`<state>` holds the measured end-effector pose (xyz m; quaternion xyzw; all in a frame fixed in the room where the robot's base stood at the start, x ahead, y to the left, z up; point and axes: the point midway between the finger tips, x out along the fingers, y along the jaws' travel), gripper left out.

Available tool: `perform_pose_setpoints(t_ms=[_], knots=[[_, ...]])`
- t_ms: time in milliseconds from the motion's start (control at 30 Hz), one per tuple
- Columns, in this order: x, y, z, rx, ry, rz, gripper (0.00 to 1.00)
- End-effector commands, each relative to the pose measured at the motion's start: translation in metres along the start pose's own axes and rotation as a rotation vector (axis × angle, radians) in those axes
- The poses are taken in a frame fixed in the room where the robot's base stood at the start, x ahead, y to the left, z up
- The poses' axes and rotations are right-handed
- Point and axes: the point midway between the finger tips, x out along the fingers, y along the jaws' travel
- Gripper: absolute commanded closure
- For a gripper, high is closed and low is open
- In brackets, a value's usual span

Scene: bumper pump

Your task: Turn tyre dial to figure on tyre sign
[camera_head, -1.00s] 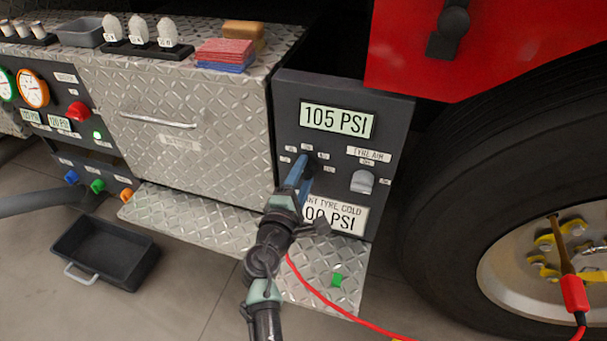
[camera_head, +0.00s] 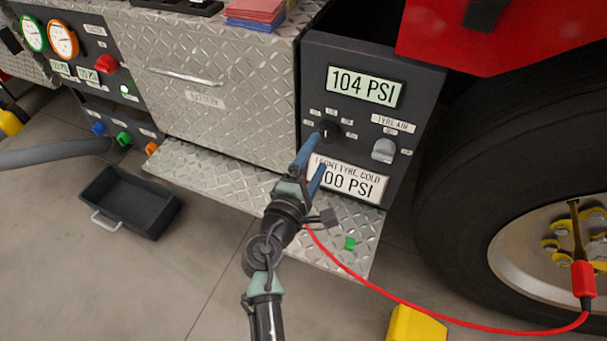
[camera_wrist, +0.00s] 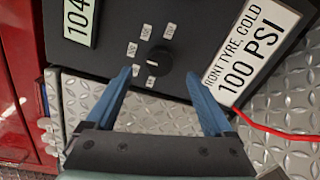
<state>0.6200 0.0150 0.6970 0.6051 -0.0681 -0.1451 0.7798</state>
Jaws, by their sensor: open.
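The tyre dial (camera_head: 327,131) is a round black knob on the dark panel, ringed by small white labels. The dial also shows in the wrist view (camera_wrist: 158,62), with a pale mark on its face; the labels are too small to read surely. The tyre sign (camera_head: 348,180) below it is white; the wrist view shows its figure (camera_wrist: 250,60) as 100 PSI. The green display (camera_head: 364,87) reads 104 PSI. My gripper (camera_head: 318,153) is open and empty, just below the dial. In the wrist view its blue fingertips (camera_wrist: 159,74) are spread wide, with the dial beyond the gap.
A silver TYRE AIR switch (camera_head: 383,150) is right of the dial. A tread-plate step (camera_head: 220,180) lies below the panel. A red hose (camera_head: 400,300) runs to the wheel (camera_head: 540,240) at right. A black tray (camera_head: 125,205) and yellow object (camera_head: 415,325) are on the floor.

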Motion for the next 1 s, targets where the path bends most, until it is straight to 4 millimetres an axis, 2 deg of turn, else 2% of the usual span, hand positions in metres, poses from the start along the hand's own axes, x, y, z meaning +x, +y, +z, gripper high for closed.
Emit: perform_pose_setpoints(t_ms=[33, 200, 400, 1000], knots=[[-0.013, 0.001, 0.000, -0.001, 0.004, -0.001, 0.13], [-0.044, 0.000, 0.000, 0.000, 0.003, -0.001, 0.13], [-0.065, 0.000, -0.001, -0.001, 0.002, 0.000, 0.13], [-0.069, 0.000, 0.000, 0.000, 0.000, 0.000, 0.13]])
